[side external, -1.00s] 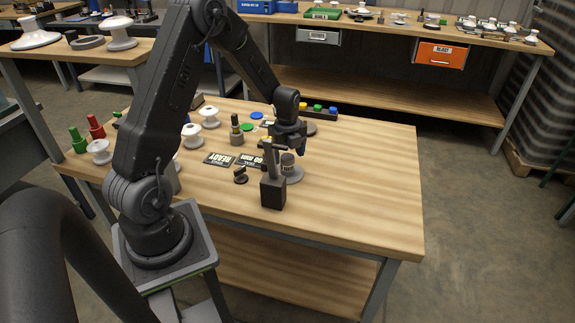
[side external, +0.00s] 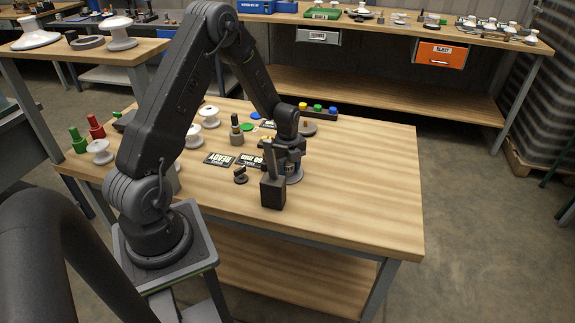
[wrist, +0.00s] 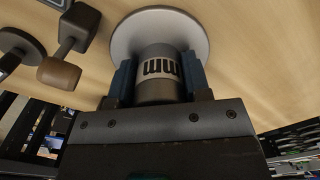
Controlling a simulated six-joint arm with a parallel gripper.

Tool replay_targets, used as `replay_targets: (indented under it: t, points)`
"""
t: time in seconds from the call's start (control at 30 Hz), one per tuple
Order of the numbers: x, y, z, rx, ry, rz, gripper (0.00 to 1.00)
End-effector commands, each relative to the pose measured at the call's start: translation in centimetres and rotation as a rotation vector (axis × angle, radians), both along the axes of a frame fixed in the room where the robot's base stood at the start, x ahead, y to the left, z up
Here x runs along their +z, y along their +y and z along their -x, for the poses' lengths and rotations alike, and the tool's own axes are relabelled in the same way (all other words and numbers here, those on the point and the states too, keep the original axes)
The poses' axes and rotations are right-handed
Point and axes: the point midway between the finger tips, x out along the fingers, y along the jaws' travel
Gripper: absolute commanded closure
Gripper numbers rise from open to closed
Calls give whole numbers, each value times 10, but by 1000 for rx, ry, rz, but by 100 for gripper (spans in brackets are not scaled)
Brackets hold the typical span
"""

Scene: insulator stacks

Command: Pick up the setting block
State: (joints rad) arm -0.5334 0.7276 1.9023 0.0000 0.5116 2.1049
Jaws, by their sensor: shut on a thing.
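The setting block looks to be the short dark grey cylinder (wrist: 158,72) with a white label of black bars. It stands upright on a round pale disc (wrist: 190,32) in the wrist view. My gripper (wrist: 157,82) has its blue-lined fingers on both sides of the cylinder and is shut on it. In the side view my gripper (side external: 290,160) is low over the disc (side external: 293,176), and the arm and a dark post hide most of the cylinder. I cannot see a gap between cylinder and disc.
A dark square block with an upright post (side external: 273,192) stands close in front of my gripper. White insulators (side external: 208,117) stand farther left. The table's right side is clear.

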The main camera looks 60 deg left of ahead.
Motion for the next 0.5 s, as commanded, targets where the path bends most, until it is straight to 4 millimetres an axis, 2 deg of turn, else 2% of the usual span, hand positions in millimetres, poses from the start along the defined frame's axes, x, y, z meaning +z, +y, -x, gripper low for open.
replay_targets:
  t: [0.03, 0.37, 0.5]
  points:
    - [0, 0, 0, 0, 0, 0, 67]
    - [1, 0, -1, 0, -2, -1, 99]
    - [1, 0, -1, 0, -2, -1, 100]
